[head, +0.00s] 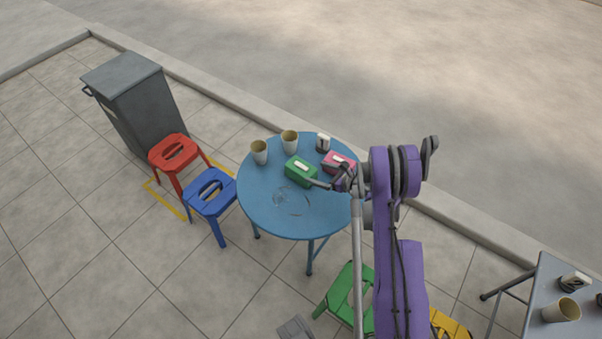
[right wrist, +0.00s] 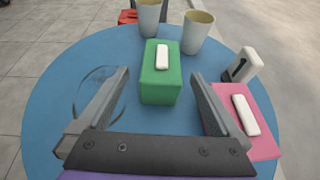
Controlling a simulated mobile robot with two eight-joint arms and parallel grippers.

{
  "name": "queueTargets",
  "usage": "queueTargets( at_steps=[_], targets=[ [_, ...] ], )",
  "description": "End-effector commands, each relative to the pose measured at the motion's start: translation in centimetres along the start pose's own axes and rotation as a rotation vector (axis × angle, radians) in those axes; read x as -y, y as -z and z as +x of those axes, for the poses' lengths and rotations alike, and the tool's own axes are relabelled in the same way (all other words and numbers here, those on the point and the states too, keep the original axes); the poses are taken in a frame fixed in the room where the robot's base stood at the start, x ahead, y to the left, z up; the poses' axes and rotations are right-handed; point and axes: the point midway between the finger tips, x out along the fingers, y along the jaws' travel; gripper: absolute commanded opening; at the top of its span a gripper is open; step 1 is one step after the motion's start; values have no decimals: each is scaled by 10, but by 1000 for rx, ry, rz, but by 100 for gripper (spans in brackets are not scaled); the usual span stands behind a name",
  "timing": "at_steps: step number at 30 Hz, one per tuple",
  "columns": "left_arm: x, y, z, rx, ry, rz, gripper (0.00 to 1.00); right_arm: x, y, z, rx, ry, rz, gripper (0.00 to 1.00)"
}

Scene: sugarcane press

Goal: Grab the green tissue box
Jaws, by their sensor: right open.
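The green tissue box (head: 299,171) stands on the round blue table (head: 275,216), with a white tissue on top. In the right wrist view the green tissue box (right wrist: 160,84) is ahead of my right gripper (right wrist: 160,85), lined up between its two spread fingers. The gripper is open and empty. In the head view my right gripper (head: 325,184) reaches in from the right, close beside the box; whether it touches is hard to tell there. The left gripper is not seen.
A pink tissue box (right wrist: 243,125) sits close to the right finger. Two cups (right wrist: 197,27) and a small white-and-black holder (right wrist: 241,66) stand behind. Red (head: 173,152) and blue stools (head: 211,192) flank the table's left. The table's front left is clear.

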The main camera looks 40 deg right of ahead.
Motion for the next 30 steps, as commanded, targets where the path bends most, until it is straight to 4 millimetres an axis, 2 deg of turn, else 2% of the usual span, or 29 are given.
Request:
queueTargets(
  at_steps=[6,13,21,28,29,30],
  targets=[
    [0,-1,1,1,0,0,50,0,0,36,-1,-3,-2,100],
    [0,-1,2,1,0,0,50,1,3,54,-2,-1,-3,100],
    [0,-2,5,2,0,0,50,2,8,92,-3,-3,-5,100],
    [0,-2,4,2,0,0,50,3,7,95,-3,0,-4,100],
    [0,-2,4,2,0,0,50,3,7,95,-3,0,-4,98],
    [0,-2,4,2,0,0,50,3,7,95,-3,0,-4,91]
  ],
)
